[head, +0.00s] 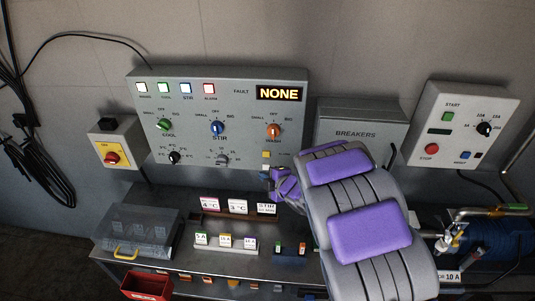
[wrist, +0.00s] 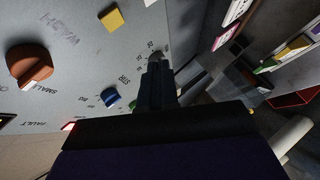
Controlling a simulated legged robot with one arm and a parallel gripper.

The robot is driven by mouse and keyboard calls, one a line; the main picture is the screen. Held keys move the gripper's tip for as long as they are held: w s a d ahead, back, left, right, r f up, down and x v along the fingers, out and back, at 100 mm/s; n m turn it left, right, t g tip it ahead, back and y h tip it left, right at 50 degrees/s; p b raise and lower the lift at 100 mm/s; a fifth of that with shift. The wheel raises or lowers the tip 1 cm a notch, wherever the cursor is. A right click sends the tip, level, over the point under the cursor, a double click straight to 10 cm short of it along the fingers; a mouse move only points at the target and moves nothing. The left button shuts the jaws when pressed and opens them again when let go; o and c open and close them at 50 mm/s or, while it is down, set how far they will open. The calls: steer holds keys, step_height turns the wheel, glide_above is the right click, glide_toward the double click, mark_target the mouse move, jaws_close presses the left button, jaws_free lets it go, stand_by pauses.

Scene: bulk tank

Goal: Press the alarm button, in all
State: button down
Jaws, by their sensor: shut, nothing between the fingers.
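The grey control panel (head: 190,119) hangs on the wall. A red lamp (head: 209,88) labelled ALARM sits in its top row beside other lamps, and the FAULT display (head: 281,93) reads NONE. A yellow square button (head: 266,154) is at the panel's lower right; a yellow square (wrist: 112,19) also shows at the top of the wrist view. I cannot read a label for it. My gripper (wrist: 156,66) is shut and empty, its tips close to a grey knob (wrist: 153,56); contact cannot be told. In the head view my gripper (head: 274,179) is low at the panel's right side, partly hidden.
Orange (head: 273,131), blue (head: 217,128) and green (head: 165,124) knobs stick out of the panel. A breaker box (head: 358,112) and a START/STOP box (head: 463,125) are at right. A yellow box with a red switch (head: 112,157) is at left. A cluttered shelf (head: 190,262) runs below.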

mark_target(266, 154)
steer(key=w+p, duration=0.3)
steer(key=w, duration=0.4)
steer(key=shift+a, duration=0.15)
stand_by(0.3)
stand_by(0.4)
steer(key=shift+w+r+p, duration=0.15)
steer(key=shift+w+p, duration=0.5)
steer(key=shift+w, duration=0.15)
stand_by(1.8)
steer(key=shift+s, duration=0.15)
steer(key=shift+s+b, duration=0.55)
steer(key=shift+s, duration=0.15)
